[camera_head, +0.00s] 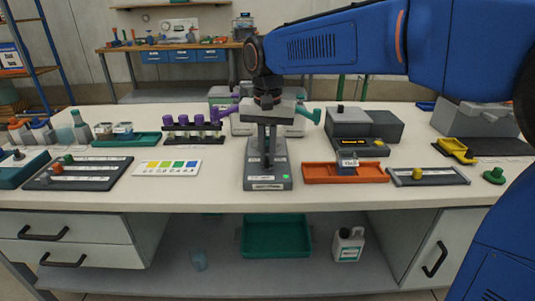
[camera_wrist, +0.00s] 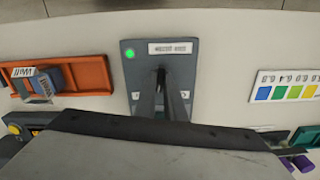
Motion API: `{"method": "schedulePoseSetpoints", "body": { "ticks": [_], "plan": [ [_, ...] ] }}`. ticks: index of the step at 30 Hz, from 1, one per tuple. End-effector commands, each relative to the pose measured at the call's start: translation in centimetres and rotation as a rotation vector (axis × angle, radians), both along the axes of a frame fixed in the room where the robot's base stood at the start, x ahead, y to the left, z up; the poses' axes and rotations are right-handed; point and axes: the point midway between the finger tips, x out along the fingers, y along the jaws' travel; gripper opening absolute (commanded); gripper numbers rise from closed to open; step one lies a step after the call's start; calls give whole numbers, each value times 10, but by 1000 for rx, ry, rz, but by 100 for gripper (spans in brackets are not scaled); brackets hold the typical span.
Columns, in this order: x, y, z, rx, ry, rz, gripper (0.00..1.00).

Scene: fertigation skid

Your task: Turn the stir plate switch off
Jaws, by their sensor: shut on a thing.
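The stir plate panel (camera_head: 284,180) is a grey box near the front edge of the bench, with a white label on its front and a lit green lamp (camera_head: 285,177). In the wrist view the grey panel (camera_wrist: 135,82) shows upside down, its green lamp (camera_wrist: 130,53) lit. My gripper (camera_head: 267,160) points down onto the panel. In the wrist view its two dark fingers (camera_wrist: 161,80) come close together over the panel's middle. It is shut on the switch, which is mostly hidden between the fingers.
An orange tray (camera_head: 318,173) with a small blue-grey block stands right of the panel. A colour chart (camera_head: 167,167) lies to the left. A purple-capped vial rack (camera_head: 190,134) and a grey box (camera_head: 350,124) stand behind.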

Motion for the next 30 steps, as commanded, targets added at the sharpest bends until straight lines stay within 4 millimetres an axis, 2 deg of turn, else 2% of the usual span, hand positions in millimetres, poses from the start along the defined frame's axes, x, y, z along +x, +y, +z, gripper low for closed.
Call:
{"method": "schedulePoseSetpoints", "body": {
  "ticks": [21, 30],
  "plan": [
    [0, 0, 1, 1, -1, 668, 0],
    [0, 0, 1, 0, -2, 869, 0]
  ]
}}
